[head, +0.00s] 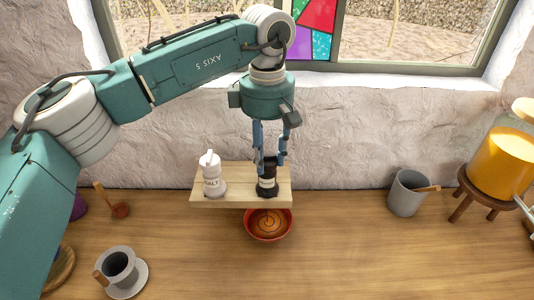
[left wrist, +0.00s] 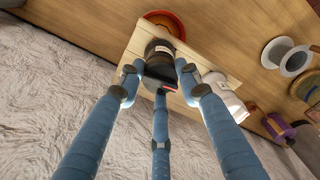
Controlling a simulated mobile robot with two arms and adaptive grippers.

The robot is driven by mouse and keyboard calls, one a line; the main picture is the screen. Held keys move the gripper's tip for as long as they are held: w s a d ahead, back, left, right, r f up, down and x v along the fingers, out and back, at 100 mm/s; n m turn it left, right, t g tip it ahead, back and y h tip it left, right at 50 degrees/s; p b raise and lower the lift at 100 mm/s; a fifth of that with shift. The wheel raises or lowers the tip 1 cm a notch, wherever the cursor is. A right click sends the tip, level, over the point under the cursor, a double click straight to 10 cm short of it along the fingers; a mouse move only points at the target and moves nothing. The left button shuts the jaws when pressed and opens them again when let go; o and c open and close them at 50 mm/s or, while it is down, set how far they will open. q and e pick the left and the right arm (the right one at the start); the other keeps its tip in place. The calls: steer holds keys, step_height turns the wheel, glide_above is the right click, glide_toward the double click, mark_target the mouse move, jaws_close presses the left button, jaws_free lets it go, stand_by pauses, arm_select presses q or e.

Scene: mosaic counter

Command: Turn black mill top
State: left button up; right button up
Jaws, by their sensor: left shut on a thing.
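The black mill (head: 267,187) stands upright on the right part of a small wooden shelf (head: 230,204). My left gripper (head: 270,162) comes down from above, and its blue fingers are shut around the top of the black mill. In the left wrist view, the three fingers of the gripper (left wrist: 160,75) surround the dark mill top, and the black mill (left wrist: 160,50) shows beyond them. Part of the top is hidden by the fingers. My right gripper is in neither view.
A white salt mill (head: 211,178) stands left of the black mill on the shelf. A red bowl (head: 268,232) sits below the shelf's front edge. A grey cup (head: 407,193) and an orange drink jar (head: 502,160) are to the right.

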mark_target(267, 155)
arm_select(q)
steer(key=m, duration=0.4)
steer(key=shift+m, duration=0.3)
steer(key=shift+m+p, duration=0.4)
steer(key=shift+m, duration=1.6)
steer(key=o, duration=1.2)
step_height(267, 155, up, 12)
